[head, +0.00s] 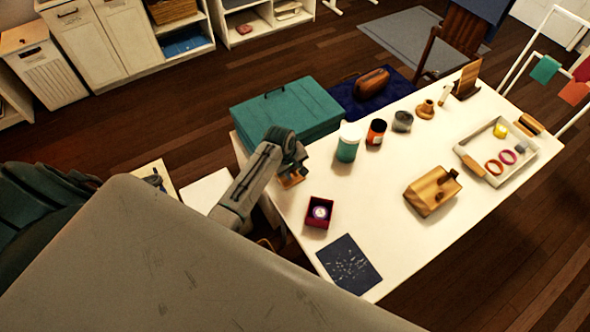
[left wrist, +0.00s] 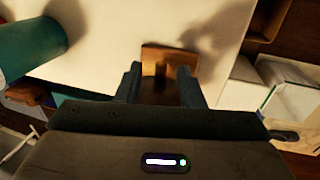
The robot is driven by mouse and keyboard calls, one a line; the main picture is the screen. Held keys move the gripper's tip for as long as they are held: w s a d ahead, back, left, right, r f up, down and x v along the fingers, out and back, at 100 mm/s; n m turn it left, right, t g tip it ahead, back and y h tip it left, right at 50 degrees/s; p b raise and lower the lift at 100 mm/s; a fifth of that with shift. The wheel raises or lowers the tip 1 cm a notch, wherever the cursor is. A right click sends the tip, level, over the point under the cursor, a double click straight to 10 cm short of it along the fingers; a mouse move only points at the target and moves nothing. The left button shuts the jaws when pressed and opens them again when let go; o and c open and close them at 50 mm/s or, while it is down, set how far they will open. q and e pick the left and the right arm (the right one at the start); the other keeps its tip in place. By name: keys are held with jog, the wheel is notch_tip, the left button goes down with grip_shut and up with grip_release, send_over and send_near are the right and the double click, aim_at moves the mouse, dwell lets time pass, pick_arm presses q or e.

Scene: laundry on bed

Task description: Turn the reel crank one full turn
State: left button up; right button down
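My left gripper (head: 291,176) is over the left edge of the white table (head: 375,212), beside the teal box. In the left wrist view its two fingers (left wrist: 159,80) stand apart. A small brown wooden piece (left wrist: 175,58) shows just beyond and between the fingertips, and its lower part runs back between them. I cannot tell whether the fingers touch it. In the head view this wooden piece (head: 291,182) is mostly hidden by the gripper. I cannot clearly make out a reel or crank. A wooden block (head: 432,191) with a dark knob sits on the table's right part. My right gripper is not in view.
A teal box (head: 285,112) stands at the table's left end. A teal white-lidded container (head: 348,143), an orange-brown jar (head: 376,132) and a grey jar (head: 402,121) stand behind. A red box (head: 319,212) and dark mat (head: 349,264) lie in front. A tray (head: 515,157) is right.

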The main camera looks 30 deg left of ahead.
pick_arm(q)
jog(key=shift+w+f, duration=0.1)
jog(key=shift+f, duration=0.65)
jog(key=shift+c, duration=0.2)
grip_shut()
jog(key=shift+t, duration=0.3)
